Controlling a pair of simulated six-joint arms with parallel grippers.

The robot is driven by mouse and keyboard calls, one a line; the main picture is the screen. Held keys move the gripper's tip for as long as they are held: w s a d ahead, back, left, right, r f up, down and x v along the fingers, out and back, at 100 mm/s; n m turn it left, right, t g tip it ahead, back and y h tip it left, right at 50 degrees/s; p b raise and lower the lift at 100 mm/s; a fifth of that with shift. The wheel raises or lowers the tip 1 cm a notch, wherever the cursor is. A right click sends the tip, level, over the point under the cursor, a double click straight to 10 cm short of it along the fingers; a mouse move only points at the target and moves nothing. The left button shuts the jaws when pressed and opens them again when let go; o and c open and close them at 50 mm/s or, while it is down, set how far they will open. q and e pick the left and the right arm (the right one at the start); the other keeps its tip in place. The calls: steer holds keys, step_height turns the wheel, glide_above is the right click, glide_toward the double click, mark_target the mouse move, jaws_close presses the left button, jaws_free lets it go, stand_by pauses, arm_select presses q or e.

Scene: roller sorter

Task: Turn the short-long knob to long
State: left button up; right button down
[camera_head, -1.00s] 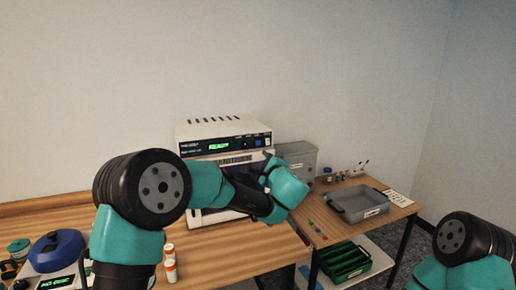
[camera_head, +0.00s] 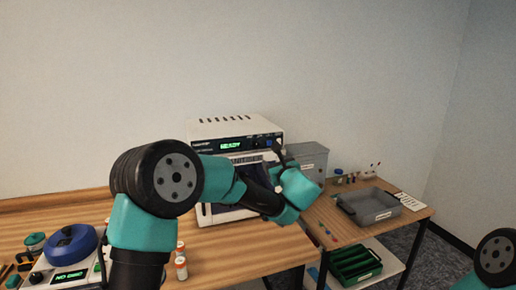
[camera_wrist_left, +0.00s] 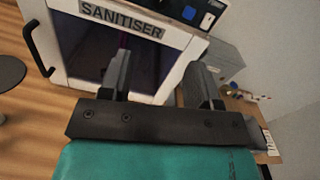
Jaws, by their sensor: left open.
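The white sanitiser (camera_head: 205,160) stands on the wooden bench, with a dark control panel (camera_head: 232,145) and a lit green display along its top front. My left gripper (camera_wrist_left: 162,65) is open and empty, in front of the sanitiser's door and below the panel controls. In the head view, my left arm hides part of the door.
A grey box (camera_head: 308,157) stands right of the sanitiser. A grey tray (camera_head: 385,218) lies on the side table, with a green crate (camera_head: 355,262) below. A blue-lidded device (camera_head: 70,248) and orange-and-white bottles (camera_head: 181,262) stand at left. A door handle (camera_wrist_left: 36,50) projects from the sanitiser's left.

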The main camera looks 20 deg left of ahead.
mark_target(256, 146)
arm_select(q)
steer(key=x, duration=1.7)
steer(key=shift+w+a, duration=0.1)
steer(key=shift+c, duration=0.4)
steer(key=c, duration=0.8)
steer(key=shift+c, duration=0.2)
steer(key=shift+m, duration=3.2)
